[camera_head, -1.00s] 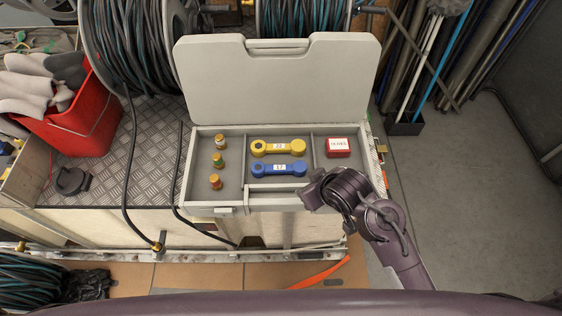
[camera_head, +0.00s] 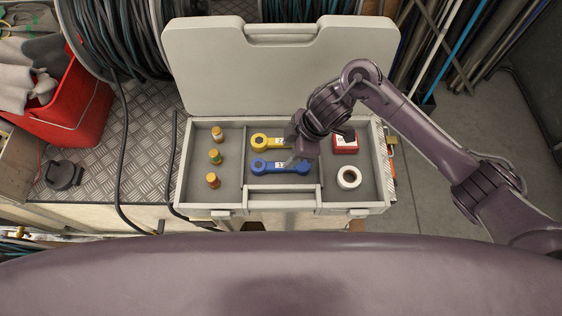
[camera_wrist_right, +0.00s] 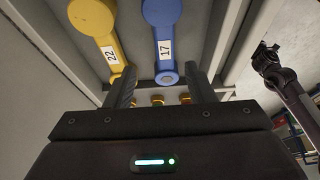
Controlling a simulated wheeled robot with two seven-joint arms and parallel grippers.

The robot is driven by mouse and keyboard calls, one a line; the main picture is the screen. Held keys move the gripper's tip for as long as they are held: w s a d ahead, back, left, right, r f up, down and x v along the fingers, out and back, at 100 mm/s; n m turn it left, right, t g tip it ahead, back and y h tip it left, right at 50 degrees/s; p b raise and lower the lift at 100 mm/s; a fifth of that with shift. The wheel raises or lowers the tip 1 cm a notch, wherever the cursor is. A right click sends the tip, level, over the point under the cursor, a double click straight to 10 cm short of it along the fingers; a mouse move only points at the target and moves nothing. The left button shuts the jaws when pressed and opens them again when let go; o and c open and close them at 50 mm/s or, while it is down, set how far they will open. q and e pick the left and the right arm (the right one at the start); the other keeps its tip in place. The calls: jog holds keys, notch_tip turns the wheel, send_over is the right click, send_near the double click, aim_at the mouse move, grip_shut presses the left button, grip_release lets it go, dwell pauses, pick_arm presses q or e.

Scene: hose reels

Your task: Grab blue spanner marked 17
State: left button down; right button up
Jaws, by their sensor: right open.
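The blue spanner marked 17 (camera_head: 262,168) lies flat in the middle compartment of the open grey case (camera_head: 228,197). It also shows in the right wrist view (camera_wrist_right: 163,22) with its label readable. My right gripper (camera_head: 292,154) is over the right end of the spanners and covers part of the yellow one. In the wrist view my right gripper (camera_wrist_right: 161,85) is open, with the blue spanner's near end showing between its fingers and nothing gripped. Whether it touches the spanner is unclear. My left gripper (camera_wrist_right: 266,57) seems to show small and dark at the right of the wrist view.
The yellow spanner marked 22 (camera_head: 260,142) lies just behind the blue one. Several brass fittings (camera_head: 215,157) stand in the left compartment. A red box (camera_head: 345,146) and a white ring-shaped roll (camera_head: 349,178) are in the right one. The raised lid (camera_head: 250,70) stands behind.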

aim_at(281, 165)
jog(key=x, duration=0.4)
jog(key=shift+s+d+f, duration=0.1)
jog(key=shift+s+f, duration=0.3)
jog(key=shift+f, duration=0.4)
jog(key=shift+a+f, duration=0.2)
jog(key=shift+a, duration=0.05)
pick_arm(q)
jog(key=shift+w+r, duration=0.15)
pick_arm(e)
jog(key=shift+w, duration=0.1)
grip_shut()
